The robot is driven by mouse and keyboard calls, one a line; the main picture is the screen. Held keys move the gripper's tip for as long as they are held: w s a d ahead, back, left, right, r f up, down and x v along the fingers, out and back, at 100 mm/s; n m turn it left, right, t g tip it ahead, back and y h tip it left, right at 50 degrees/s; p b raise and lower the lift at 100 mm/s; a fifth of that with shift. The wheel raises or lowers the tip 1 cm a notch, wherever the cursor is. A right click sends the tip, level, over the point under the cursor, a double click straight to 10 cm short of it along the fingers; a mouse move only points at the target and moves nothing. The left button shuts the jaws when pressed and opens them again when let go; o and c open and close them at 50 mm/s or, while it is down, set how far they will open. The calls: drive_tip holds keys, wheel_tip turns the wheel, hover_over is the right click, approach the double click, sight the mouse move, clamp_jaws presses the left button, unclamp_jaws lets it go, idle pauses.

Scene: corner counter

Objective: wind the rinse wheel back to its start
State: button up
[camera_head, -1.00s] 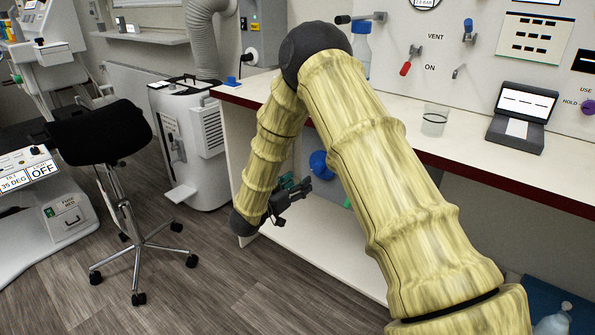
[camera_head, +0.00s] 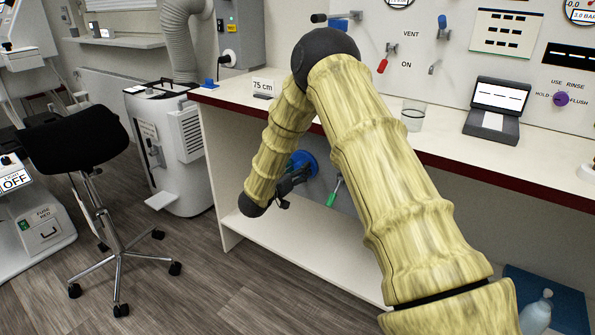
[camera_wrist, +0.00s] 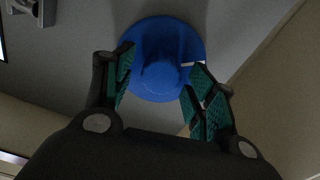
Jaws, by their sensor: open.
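A round blue wheel (camera_head: 303,160) is on the wall under the counter. In the wrist view the blue wheel (camera_wrist: 141,43) shows a raised hub in its middle and a short white mark at its right side. My gripper (camera_head: 294,180) is under the counter, in front of the wheel. In the wrist view my gripper (camera_wrist: 160,78) is open, with one teal-padded finger on each side of the hub. Nothing is held. I cannot tell whether the fingers touch the wheel. In the head view my gripper partly hides the wheel.
A green-handled part (camera_head: 335,192) is right of the wheel. The counter (camera_head: 355,105) overhangs my gripper. A purple knob (camera_head: 561,99) marked USE RINSE, HOLD and FLUSH is on the back panel. A glass (camera_head: 413,115) stands on the counter. A black stool (camera_head: 75,150) is at left.

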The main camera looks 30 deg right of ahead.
drive_tip(key=c, duration=1)
drive_tip(key=shift+r+n+p, duration=0.1)
drive_tip(key=shift+n+p, duration=0.2)
drive_tip(key=shift+p, duration=0.2)
